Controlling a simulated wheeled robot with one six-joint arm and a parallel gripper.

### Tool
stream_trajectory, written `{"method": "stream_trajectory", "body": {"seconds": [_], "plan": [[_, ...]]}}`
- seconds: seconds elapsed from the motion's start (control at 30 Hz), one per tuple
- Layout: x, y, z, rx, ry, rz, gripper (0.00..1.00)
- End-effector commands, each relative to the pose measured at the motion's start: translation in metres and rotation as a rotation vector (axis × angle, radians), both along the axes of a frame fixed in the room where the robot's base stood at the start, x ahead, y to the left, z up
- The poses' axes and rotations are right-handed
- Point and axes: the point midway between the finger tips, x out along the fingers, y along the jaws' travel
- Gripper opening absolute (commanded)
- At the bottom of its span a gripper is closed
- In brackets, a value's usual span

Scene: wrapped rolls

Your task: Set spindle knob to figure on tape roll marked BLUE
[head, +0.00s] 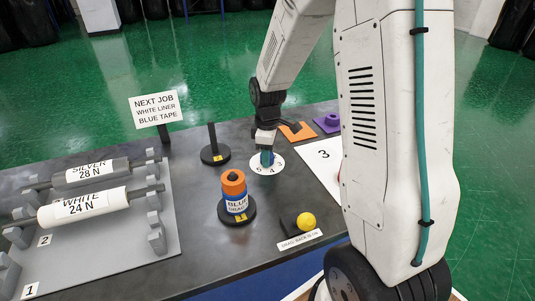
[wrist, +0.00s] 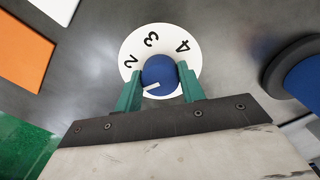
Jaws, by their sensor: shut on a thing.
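The spindle knob (wrist: 160,72) is a blue cap on a white dial (wrist: 150,40). The figures 2, 3 and 4 show in the wrist view; other parts of the dial are hidden. My gripper (wrist: 160,88) has its green fingers shut on the knob from both sides. The knob's white pointer mark (wrist: 151,87) points toward the left finger, below the 2. In the head view my gripper (head: 266,158) stands down over the dial (head: 257,167). The blue tape roll (head: 236,205) stands upright on a dark spindle base, under an orange roll (head: 233,183). Its label reads BLUE; the line below is too small to read.
A sign (head: 155,108) reads NEXT JOB, WHITE LINER, BLUE TAPE. White (head: 82,207) and silver (head: 90,174) rolls lie on a grey rack at left. An empty post (head: 213,145) stands behind the blue roll. A yellow ball-topped lever (head: 306,221) is in front.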

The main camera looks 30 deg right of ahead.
Motion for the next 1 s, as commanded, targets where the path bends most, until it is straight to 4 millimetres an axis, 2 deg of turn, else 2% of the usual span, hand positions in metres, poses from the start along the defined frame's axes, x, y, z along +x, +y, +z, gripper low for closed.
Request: {"method": "stream_trajectory", "body": {"seconds": [0.37, 1.0], "plan": [[0.0004, -0.0004, 0.0006, -0.001, -0.001, -0.106, 0.16], [0.0006, 0.0, 0.001, -0.001, -0.003, -0.678, 0.17]]}}
